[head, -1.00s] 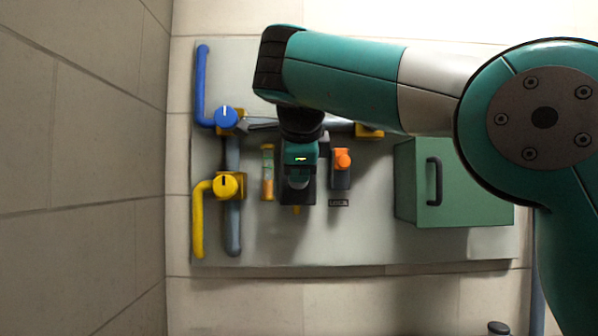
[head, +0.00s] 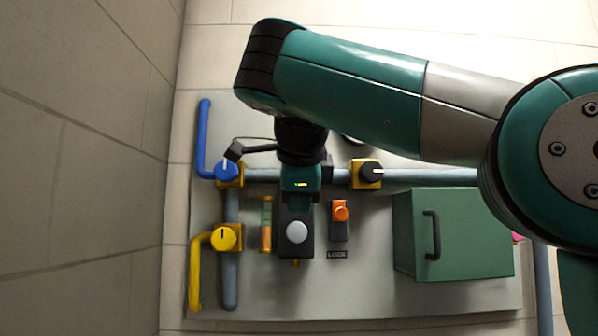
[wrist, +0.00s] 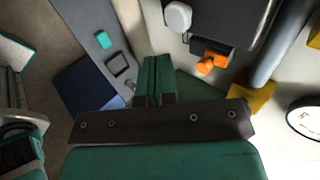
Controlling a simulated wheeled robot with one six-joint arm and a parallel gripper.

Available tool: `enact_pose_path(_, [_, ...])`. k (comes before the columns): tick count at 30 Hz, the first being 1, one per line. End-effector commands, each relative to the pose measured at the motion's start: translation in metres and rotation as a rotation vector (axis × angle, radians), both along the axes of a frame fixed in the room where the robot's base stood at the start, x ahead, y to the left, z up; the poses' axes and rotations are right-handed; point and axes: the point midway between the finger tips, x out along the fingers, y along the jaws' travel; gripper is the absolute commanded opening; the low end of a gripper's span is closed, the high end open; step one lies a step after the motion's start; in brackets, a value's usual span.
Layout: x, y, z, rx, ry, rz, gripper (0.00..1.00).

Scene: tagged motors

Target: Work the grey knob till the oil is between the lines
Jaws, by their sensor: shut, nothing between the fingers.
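The grey knob (head: 297,232) is round and pale, on a dark box on the wall panel. It also shows at the top of the wrist view (wrist: 178,15). The narrow oil sight glass (head: 267,224) is just left of the box, with orange low down and a green patch near the top. The oil level against the lines is too small to tell. My gripper (head: 300,192) is above the knob in the head view and does not cover it. In the wrist view its teal fingers (wrist: 158,78) are together and empty, apart from the knob.
A blue valve (head: 226,171) and a yellow valve (head: 224,238) are left. A black-knobbed valve (head: 371,173) is on the pipe. A green cabinet (head: 470,235) stands out at right. A gauge (wrist: 307,118) shows in the wrist view.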

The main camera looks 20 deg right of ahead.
Motion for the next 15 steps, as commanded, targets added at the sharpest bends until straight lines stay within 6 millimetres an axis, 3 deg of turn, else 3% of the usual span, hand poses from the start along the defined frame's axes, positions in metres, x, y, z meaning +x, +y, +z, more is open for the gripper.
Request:
enact_pose_path(1, [-0.007, 0.004, 0.013, 0.001, -0.003, 0.005, 0.0])
enact_pose_path(4, [-0.018, 0.007, 0.023, -0.001, 0.0, 0.006, 0.0])
enact_pose_path(15, [-0.029, 0.01, 0.028, 0.0, 0.0, 0.0, 0.0])
